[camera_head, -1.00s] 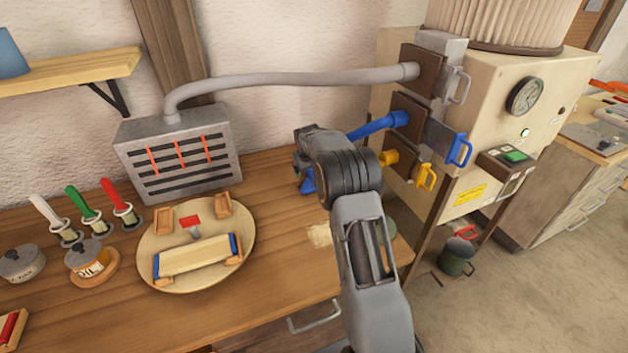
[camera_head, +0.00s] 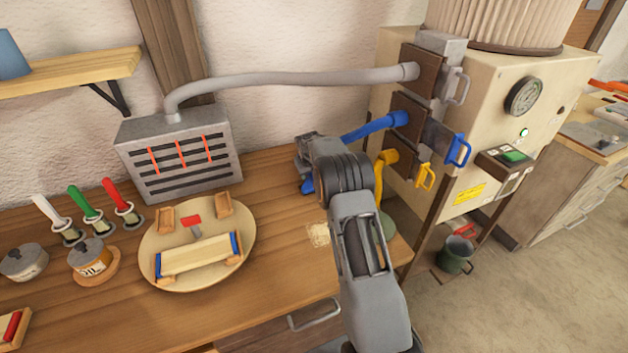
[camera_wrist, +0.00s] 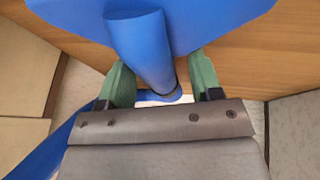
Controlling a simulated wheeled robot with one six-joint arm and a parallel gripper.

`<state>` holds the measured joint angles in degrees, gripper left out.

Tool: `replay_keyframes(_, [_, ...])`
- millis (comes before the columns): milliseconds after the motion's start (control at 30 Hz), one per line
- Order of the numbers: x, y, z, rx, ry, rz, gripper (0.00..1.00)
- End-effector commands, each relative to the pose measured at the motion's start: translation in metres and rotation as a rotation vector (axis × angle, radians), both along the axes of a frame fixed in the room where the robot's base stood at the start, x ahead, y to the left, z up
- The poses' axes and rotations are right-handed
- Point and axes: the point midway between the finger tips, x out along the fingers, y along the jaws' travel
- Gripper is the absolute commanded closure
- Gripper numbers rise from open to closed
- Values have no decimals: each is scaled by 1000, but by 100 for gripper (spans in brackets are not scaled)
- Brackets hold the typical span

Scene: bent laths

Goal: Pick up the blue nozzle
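The blue nozzle (camera_wrist: 205,14) fills the top of the wrist view, with a wide flat part and a round blue neck that runs down between my fingers. In the head view only a small blue piece of the nozzle (camera_head: 307,186) shows below my gripper (camera_head: 304,164). In the wrist view my gripper (camera_wrist: 160,72) has its green fingers apart on either side of the neck. A gap shows between the neck and the right finger; the left finger is very close to it. The blue hose (camera_head: 372,126) runs from behind my wrist to the cabinet.
A round wooden board (camera_head: 166,276) with a clamped block lies left of my arm. A grey slotted box (camera_head: 185,155) stands behind it. The cabinet (camera_head: 480,90) with coloured gate handles stands at the right. A yellow hose (camera_head: 382,168) hangs beside my arm.

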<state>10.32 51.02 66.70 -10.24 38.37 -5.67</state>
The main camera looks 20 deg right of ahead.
Motion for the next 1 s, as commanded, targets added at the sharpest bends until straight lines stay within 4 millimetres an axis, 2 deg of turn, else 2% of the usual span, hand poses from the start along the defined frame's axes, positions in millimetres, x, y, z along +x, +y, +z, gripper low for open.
replay_keyframes(67, [0,0,-1,1,2,0,54])
replay_keyframes(467, [-1,0,-1,1,3,0,92])
replay_keyframes(767, [0,1,4,1,0,0,93])
replay_keyframes(1000, [1,0,43,-1,-3,-1,93])
